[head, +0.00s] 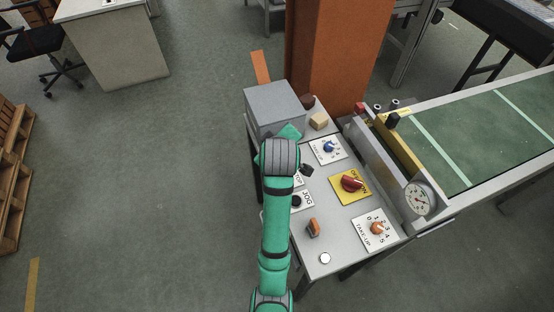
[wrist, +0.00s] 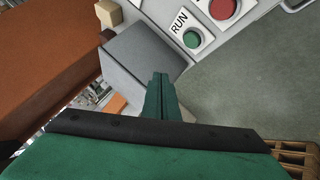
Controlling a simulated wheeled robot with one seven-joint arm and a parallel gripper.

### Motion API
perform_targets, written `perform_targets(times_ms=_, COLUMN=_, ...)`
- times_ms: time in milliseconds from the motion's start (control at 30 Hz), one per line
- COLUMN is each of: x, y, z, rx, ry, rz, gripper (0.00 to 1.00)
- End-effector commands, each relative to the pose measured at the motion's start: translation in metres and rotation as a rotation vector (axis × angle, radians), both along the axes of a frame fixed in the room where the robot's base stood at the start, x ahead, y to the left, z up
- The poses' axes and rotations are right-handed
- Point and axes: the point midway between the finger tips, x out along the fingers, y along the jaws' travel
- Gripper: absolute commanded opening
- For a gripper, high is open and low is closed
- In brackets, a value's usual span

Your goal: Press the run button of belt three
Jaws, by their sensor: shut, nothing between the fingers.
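The green run button (wrist: 192,40) sits on a white plate marked RUN in the wrist view. A larger red button (wrist: 222,8) is beside it to the right. My gripper (wrist: 160,78) is shut and empty, its green fingers seen against the grey box (wrist: 145,52), apart from the button in the picture. In the head view my arm covers the run button, and only part of the hand shows by the grey box (head: 273,105). The console (head: 322,240) carries a JOG plate (head: 306,198). No belt number is readable.
A blue knob (head: 329,147), a red knob (head: 352,184) on yellow, an orange take-up knob (head: 377,229) and an orange switch (head: 313,228) stand on the console. A wooden block (head: 318,121) is near the orange pillar (head: 335,50). The green belt (head: 470,130) runs right.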

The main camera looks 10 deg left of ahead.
Motion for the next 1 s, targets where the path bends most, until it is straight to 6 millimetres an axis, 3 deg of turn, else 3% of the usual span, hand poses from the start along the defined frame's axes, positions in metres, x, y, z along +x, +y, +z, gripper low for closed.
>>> perform_targets(times_ms=500, x=0.001, y=-0.005, z=-0.062, rx=-0.001, ry=0.001, rz=-0.008, gripper=0.00)
perform_targets(times_ms=700, x=0.001, y=-0.004, z=-0.075, rx=0.000, ry=-0.001, rz=-0.007, gripper=0.00)
perform_targets(times_ms=1000, x=0.001, y=-0.004, z=-0.077, rx=0.000, ry=-0.001, rz=-0.006, gripper=0.00)
